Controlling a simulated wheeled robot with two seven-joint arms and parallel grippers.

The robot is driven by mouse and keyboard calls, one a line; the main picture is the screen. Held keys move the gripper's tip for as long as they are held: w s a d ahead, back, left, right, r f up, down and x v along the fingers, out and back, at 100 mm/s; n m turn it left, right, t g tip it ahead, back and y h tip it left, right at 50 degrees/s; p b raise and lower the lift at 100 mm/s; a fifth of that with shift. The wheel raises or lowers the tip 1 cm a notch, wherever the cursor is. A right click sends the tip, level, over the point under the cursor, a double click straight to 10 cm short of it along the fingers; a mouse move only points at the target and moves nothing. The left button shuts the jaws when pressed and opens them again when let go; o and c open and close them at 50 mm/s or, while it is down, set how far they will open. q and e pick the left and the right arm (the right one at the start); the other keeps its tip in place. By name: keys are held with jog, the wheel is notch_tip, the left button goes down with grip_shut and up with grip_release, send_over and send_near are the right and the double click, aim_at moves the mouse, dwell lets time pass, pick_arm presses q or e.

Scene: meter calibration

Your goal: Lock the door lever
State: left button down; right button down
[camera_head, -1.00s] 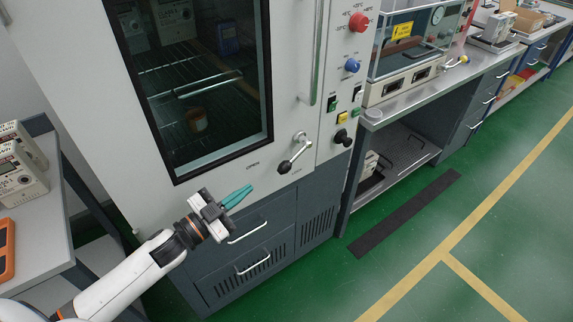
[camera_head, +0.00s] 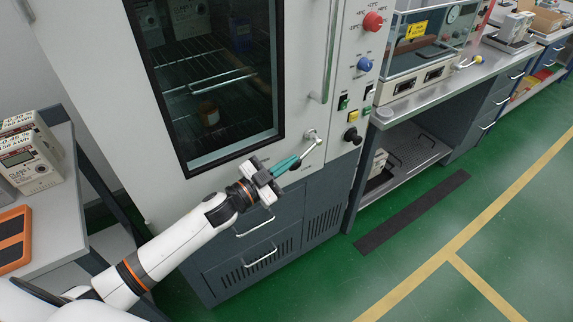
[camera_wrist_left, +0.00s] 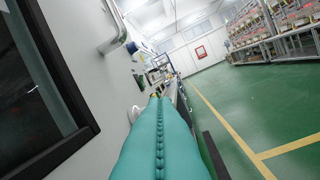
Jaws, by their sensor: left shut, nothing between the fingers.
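The door lever (camera_head: 312,139) is a silver crank-like handle on the lower right of the white cabinet door (camera_head: 205,186). My left gripper (camera_head: 297,160) is at the lever's lower end, with its teal fingers shut and empty. The fingertips overlap the lever's knob in the head view, and I cannot tell whether they touch it. In the left wrist view the teal fingers (camera_wrist_left: 160,140) are pressed together, and a small pale part of the lever (camera_wrist_left: 136,113) shows just left of them. My right gripper is not in view.
A long vertical door handle (camera_head: 329,60) stands above the lever. A control panel with a red knob (camera_head: 373,21), a blue knob (camera_head: 364,64) and a black knob (camera_head: 352,136) is to the right. Drawers with handles (camera_head: 262,257) lie below. Meters (camera_head: 30,160) stand on the left bench.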

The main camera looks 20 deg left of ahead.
pick_arm(q)
jog(key=f, duration=0.1)
jog(key=w+f, duration=0.2)
jog(key=shift+a+f, duration=0.2)
jog(key=shift+a, duration=0.2)
jog(key=shift+s+f+b, duration=0.1)
jog(key=shift+b, duration=0.25)
jog(key=shift+f+t+b, duration=0.25)
jog(key=shift+t+b, duration=0.05)
jog(key=shift+b, duration=0.45)
jog(key=shift+d+f+h+b, duration=0.1)
jog(key=shift+h+b, duration=0.2)
jog(key=shift+b, duration=0.15)
